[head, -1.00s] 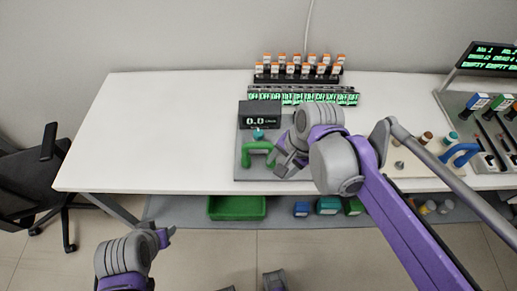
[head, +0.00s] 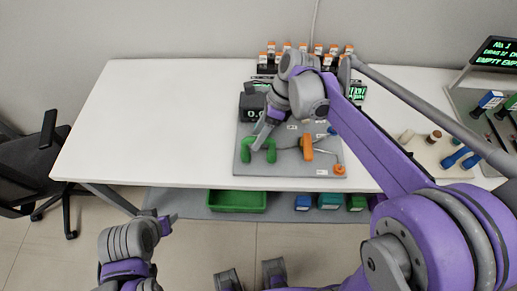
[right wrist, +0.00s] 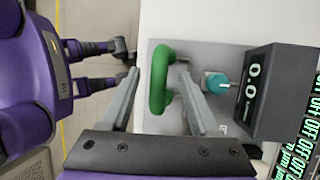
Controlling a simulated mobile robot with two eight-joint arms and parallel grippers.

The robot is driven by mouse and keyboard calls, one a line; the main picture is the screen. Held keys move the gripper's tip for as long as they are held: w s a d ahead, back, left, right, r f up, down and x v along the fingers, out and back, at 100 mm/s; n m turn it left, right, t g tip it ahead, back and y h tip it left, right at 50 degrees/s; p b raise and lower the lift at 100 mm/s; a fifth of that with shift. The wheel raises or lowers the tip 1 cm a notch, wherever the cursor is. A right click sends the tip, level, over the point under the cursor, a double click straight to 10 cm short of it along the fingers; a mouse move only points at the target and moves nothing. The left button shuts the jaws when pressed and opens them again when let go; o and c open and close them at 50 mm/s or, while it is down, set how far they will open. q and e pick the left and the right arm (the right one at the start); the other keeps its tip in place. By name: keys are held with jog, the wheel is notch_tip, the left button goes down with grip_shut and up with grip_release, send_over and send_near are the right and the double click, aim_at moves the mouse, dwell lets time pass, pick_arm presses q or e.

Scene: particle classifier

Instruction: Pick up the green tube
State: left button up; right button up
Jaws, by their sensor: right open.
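The green tube (head: 246,151) is a bent, U-shaped piece on the grey board (head: 290,178) near the table's front edge. My right gripper (head: 261,138) is over it, partly hiding its middle. In the right wrist view the green tube (right wrist: 158,88) lies between the two spread fingers of my right gripper (right wrist: 156,73), nearer the right finger in the picture. Whether a finger touches it is not clear. My left gripper (head: 166,222) is low at the left, in front of the table and away from the tube; its jaw opening is unclear.
A dark display box (right wrist: 268,92) reading 0.0 stands behind the tube, with a teal knob (right wrist: 216,83) beside it. An orange tube (head: 307,147) is to the right on the board; a blue tube (head: 457,157) lies farther right. The table's left half (head: 160,130) is clear.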

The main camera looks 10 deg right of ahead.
aim_at(245, 153)
jog(key=f, duration=0.3)
jog(key=shift+s+a+f, duration=0.35)
jog(key=shift+s+f, duration=0.05)
jog(key=shift+a+f, duration=0.25)
jog(key=shift+f, duration=0.25)
grip_shut()
